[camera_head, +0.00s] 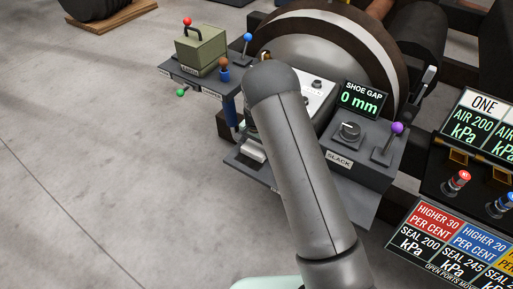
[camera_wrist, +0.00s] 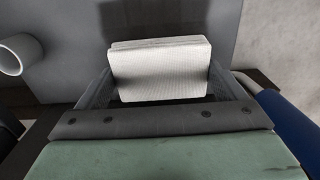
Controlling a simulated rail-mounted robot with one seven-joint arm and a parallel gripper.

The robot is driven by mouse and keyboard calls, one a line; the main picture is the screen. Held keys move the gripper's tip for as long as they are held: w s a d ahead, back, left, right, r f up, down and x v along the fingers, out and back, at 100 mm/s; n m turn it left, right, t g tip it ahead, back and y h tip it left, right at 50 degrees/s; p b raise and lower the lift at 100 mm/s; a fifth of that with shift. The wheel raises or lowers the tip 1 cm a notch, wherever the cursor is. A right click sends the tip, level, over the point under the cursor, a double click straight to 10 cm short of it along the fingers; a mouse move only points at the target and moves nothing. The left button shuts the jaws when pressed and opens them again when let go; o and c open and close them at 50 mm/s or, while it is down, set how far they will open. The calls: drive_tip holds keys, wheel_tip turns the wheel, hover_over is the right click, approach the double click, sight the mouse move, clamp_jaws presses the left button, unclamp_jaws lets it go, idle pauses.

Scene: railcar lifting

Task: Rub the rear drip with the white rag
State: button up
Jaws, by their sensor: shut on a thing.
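The white rag (camera_wrist: 160,70) is a folded, pale block between the two fingers of my gripper (camera_wrist: 160,88) in the wrist view. My gripper is shut on it, above or against a dark grey surface (camera_wrist: 62,30); I cannot tell if the rag touches it. In the head view my own arm hides the gripper. A small white piece (camera_head: 253,150) shows left of the arm, and I cannot tell if it is the rag. I cannot make out the rear drip in either view.
A white round cup or tube end (camera_wrist: 18,55) stands left of the rag. Right of my arm are a "SHOE GAP 0 mm" display (camera_head: 360,99), a knob (camera_head: 349,130) and a purple-topped lever (camera_head: 392,138). A green box (camera_head: 201,48) stands at upper left. A large wheel (camera_head: 325,45) is behind.

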sight(241, 163)
drive_tip(key=shift+s+a+p, duration=0.25)
drive_tip(key=shift+s+a, duration=0.4)
drive_tip(key=shift+s, duration=0.35)
drive_tip(key=shift+s+a+p, duration=0.2)
drive_tip(key=shift+s+a, duration=0.5)
drive_tip(key=shift+s, duration=0.3)
drive_tip(key=shift+s+a+p, duration=0.25)
drive_tip(key=shift+s+a, duration=0.4)
drive_tip(key=shift+s, duration=0.35)
drive_tip(key=shift+a+f, duration=0.1)
drive_tip(key=shift+a, duration=0.15)
drive_tip(key=shift+w+a, duration=0.5)
drive_tip(key=shift+a, duration=0.05)
drive_tip(key=shift+w+d+b, duration=0.35)
drive_tip(key=shift+w+d, duration=0.4)
drive_tip(key=shift+w, duration=0.25)
drive_tip(key=shift+w+d+b, duration=0.3)
drive_tip(key=shift+w+d, duration=0.5)
drive_tip(key=shift+w, duration=0.25)
drive_tip(key=shift+w+d+b, duration=0.35)
drive_tip(key=shift+w+d, duration=0.4)
drive_tip(key=shift+w, duration=0.25)
drive_tip(key=shift+s+a+r+p, duration=0.1)
drive_tip(key=shift+r+p, duration=2)
drive_tip(key=shift+r, duration=2.05)
